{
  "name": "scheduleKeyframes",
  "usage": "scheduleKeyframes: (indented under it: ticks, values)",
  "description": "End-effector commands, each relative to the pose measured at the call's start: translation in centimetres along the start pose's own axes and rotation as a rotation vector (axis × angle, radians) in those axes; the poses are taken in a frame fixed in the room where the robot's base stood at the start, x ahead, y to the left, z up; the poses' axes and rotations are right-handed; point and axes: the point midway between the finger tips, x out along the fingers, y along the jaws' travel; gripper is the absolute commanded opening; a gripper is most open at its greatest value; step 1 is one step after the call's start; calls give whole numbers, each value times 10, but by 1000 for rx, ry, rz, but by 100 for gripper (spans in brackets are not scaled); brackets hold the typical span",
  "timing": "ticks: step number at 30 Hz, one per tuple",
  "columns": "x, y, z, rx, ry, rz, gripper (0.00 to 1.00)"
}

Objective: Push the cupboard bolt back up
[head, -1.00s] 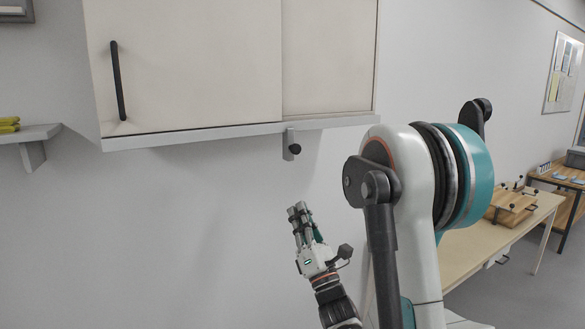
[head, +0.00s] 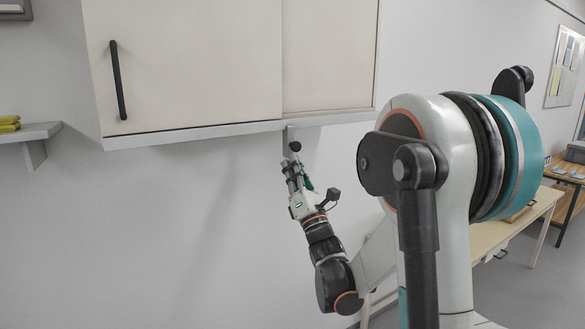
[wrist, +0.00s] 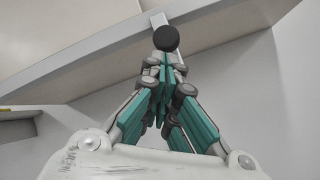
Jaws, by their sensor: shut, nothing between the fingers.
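The cupboard (head: 190,65) hangs on the wall with pale sliding doors. Its bolt shows as a grey plate (head: 289,136) under the bottom rail, with a round black knob (head: 295,146). My gripper (head: 293,168) is shut and empty, pointing up, with its fingertips just below the knob. In the wrist view the black knob (wrist: 166,38) sits right above the closed fingertips (wrist: 162,65), with the grey strip of the bolt (wrist: 160,19) behind it. I cannot tell whether fingertips and knob touch. The lower part of the bolt plate is hidden behind the gripper.
The cupboard's bottom rail (head: 200,134) runs just above my gripper. A black door handle (head: 118,80) is at the left, and a small shelf (head: 38,131) is on the wall further left. A wooden table (head: 520,220) stands at the right. The wall below the cupboard is clear.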

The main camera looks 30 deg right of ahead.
Motion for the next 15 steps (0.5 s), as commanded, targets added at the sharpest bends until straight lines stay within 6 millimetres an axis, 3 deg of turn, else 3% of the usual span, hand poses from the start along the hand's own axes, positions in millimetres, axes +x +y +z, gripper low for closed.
scheduleKeyframes:
  ticks: [10, 15]
  values:
    - [1, 1, 1, 0, 0, 0, 0]
    - [11, 9, 12, 0, 0, 0, 0]
